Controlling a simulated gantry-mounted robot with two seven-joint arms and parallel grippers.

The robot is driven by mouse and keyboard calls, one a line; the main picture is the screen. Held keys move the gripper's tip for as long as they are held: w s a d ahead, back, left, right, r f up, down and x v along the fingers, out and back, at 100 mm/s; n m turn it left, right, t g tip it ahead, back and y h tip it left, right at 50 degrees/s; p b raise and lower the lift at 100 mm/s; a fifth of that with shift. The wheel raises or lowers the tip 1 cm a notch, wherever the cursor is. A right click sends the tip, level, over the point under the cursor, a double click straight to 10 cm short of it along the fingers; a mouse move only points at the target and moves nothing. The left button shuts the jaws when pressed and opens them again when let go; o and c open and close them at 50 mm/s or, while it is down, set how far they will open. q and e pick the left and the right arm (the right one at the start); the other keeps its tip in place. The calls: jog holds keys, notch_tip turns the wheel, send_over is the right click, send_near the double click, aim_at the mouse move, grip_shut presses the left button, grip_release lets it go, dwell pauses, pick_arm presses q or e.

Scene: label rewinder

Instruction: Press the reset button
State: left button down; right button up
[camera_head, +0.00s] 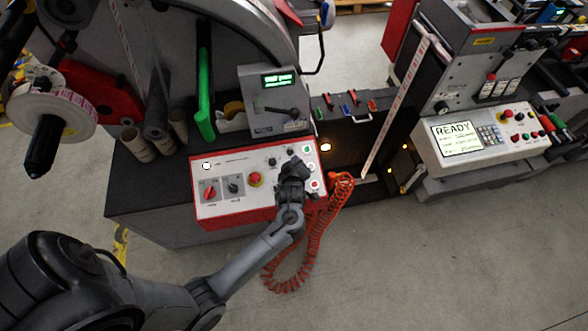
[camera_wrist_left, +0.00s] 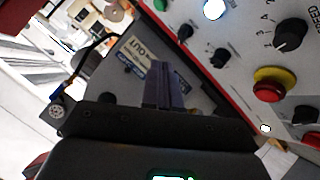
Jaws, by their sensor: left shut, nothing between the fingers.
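The control panel (camera_head: 225,180) is a white sloped box with a red rim, and it also shows in the left wrist view (camera_wrist_left: 240,50). I cannot read which control is labelled reset. Along its right edge sit a green button (camera_head: 306,149), a white button (camera_head: 310,167) and a red button (camera_head: 314,184). In the left wrist view a lit white button (camera_wrist_left: 214,9) and a green button (camera_wrist_left: 159,4) show at the top. My left gripper (camera_head: 295,168) is shut and empty, over the panel's right part beside these buttons. Contact cannot be told. My right gripper is out of view.
A red emergency stop (camera_head: 255,180) on a yellow base and several knobs share the panel. A coiled orange cable (camera_head: 318,225) hangs beside its right edge. A grey display box (camera_head: 275,100) stands behind. A second console (camera_head: 480,140) reading READY stands at the right.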

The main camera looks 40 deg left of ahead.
pick_arm(q)
jog(key=shift+f, duration=0.15)
jog(key=f+b, duration=0.2)
jog(key=a+f+b, duration=0.1)
jog(key=f+b, duration=0.1)
jog(key=w+f+b, duration=0.1)
jog(key=f+b, duration=0.1)
jog(key=b, duration=0.1)
jog(key=shift+a+f, duration=0.15)
jog(key=shift+f, duration=0.05)
jog(key=shift+w+a+f+b, duration=0.1)
jog(key=shift+a+f+b, duration=0.05)
jog(key=shift+f+b, duration=0.3)
jog(key=shift+w+a+f+b, duration=0.15)
jog(key=shift+f+b, duration=0.15)
jog(key=shift+f, duration=0.2)
dwell(0.8)
dwell(0.4)
jog(key=shift+f, duration=0.35)
